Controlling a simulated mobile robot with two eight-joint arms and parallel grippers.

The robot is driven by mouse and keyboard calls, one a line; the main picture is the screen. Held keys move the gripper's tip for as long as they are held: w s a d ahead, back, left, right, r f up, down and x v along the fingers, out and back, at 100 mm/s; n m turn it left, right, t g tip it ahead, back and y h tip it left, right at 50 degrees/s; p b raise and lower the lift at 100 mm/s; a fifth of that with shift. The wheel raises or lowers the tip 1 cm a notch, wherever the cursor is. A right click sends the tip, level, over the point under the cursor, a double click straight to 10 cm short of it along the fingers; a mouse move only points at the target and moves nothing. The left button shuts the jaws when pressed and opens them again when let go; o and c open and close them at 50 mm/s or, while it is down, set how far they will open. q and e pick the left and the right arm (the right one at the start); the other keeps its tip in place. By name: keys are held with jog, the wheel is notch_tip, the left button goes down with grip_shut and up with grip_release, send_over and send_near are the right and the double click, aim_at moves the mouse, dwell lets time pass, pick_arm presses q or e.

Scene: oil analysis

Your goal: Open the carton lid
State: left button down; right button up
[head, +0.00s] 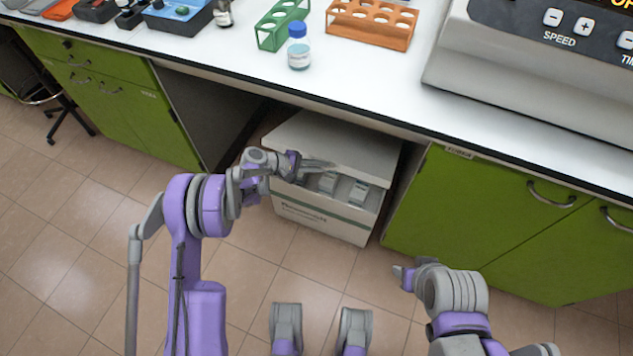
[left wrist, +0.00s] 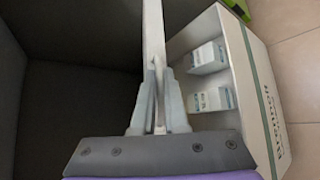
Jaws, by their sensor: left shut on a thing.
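The white carton (head: 322,222) stands on the floor under the lab bench. Its lid (head: 340,145) is raised at the front, and small white boxes (head: 359,192) show inside. My left gripper (head: 318,165) is at the front edge of the lid. In the left wrist view the left gripper (left wrist: 158,118) is shut on the lid (left wrist: 153,35), seen edge-on, with the open carton (left wrist: 262,95) to its right. My right gripper (head: 404,276) is low in front of the green cabinet, apart from the carton; its fingers are not clear.
The white bench top (head: 370,82) overhangs the carton. Green cabinets (head: 480,215) stand on both sides. On the bench are a blue-capped bottle (head: 299,55), a green rack (head: 283,22), an orange rack (head: 370,25) and a large instrument (head: 540,75). The tiled floor in front is open.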

pick_arm(q)
jog(key=w+r+g+p, duration=0.1)
jog(key=w+r, duration=0.2)
jog(key=r, duration=0.2)
jog(key=shift+d+r+n+y, duration=0.15)
jog(key=shift+d+n+y, duration=0.15)
jog(key=shift+d+n, duration=0.15)
pick_arm(e)
notch_tip(320, 180, up, 2)
jog(key=shift+s, duration=0.1)
pick_arm(q)
jog(key=c, duration=0.9)
grip_release()
jog(key=shift+c, duration=0.2)
jog(key=p+v, duration=0.1)
jog(key=v, duration=0.9)
jog(key=shift+a+r, duration=0.2)
jog(key=shift+a, duration=0.1)
pick_arm(e)
jog(key=shift+r, duration=0.75)
